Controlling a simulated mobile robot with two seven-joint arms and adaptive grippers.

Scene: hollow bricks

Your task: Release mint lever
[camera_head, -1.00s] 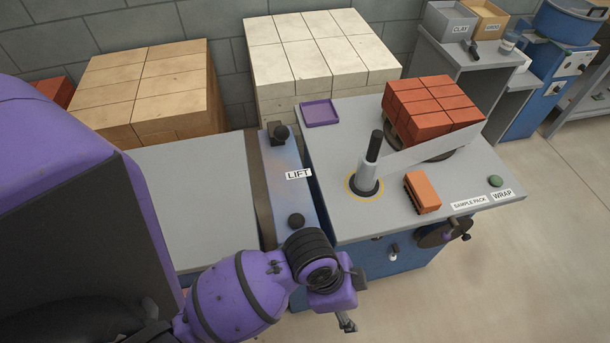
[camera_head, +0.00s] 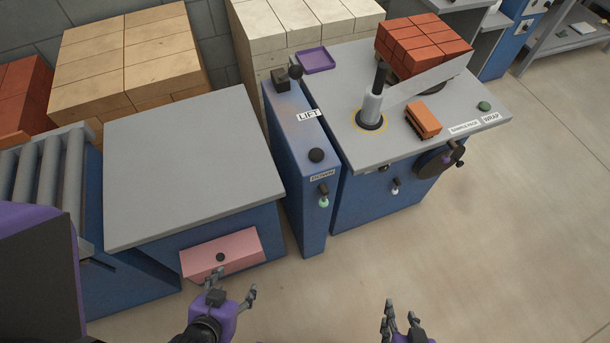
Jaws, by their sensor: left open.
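The mint lever (camera_head: 324,202) is a small pale-green-tipped handle on the front face of the narrow blue lift post (camera_head: 309,215), below a small label. My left gripper (camera_head: 235,284) is open and empty, lower left of the lever and in front of the pink drawer. My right gripper (camera_head: 401,311) is at the bottom edge, lower right of the lever, with its fingers spread and nothing between them. Neither gripper touches the lever.
The pink drawer (camera_head: 222,254) sits under a grey-topped table (camera_head: 190,165). The wrapping bench (camera_head: 440,150) stands right of the post, with a white-tipped lever (camera_head: 395,190) and a crank wheel (camera_head: 438,160) on its front. The floor (camera_head: 500,250) at right is clear.

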